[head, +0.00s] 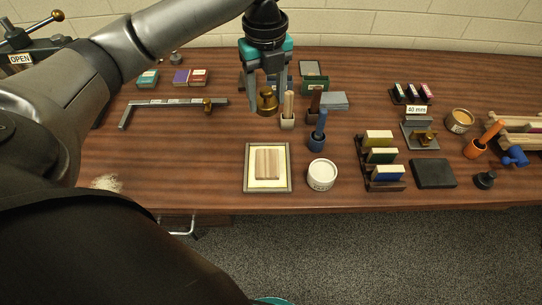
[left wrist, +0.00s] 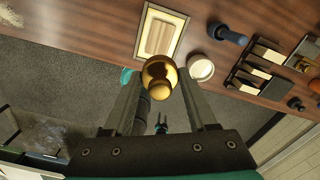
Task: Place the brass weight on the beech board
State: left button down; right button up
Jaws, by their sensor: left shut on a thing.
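The brass weight (head: 267,101) is held between the fingers of my left gripper (head: 266,90), above the table. It also shows in the left wrist view (left wrist: 159,77), between the two fingertips. The beech board (head: 267,163) is a pale striped wooden block lying on a cream sheet inside a framed tray (head: 247,180), near the front edge of the table. In the left wrist view the board (left wrist: 160,36) is just beyond the weight. In the head view the weight is above and behind the board, apart from it. My right gripper does not show.
A white round tub (head: 321,175) stands right of the framed tray. A rack of colored blocks (head: 366,176) is further right. The table left of the tray is mostly clear.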

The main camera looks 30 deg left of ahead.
pick_arm(q)
jog(key=b, duration=0.2)
send_over(267, 162)
notch_tip(267, 162, down, 15)
jog(key=shift+r, duration=0.1)
jog(key=shift+f, duration=0.4)
jog(key=shift+f+b, duration=0.5)
jog(key=shift+f, duration=1.45)
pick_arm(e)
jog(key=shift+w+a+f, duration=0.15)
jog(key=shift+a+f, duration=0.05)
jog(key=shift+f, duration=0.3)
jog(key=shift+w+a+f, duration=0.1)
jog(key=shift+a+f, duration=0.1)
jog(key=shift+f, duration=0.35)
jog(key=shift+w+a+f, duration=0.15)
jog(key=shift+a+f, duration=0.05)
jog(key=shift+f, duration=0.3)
pick_arm(q)
jog(key=shift+f, duration=0.15)
jog(key=shift+c, duration=1)
grip_release()
notch_tip(267, 162, up, 12)
jog(key=p, duration=0.2)
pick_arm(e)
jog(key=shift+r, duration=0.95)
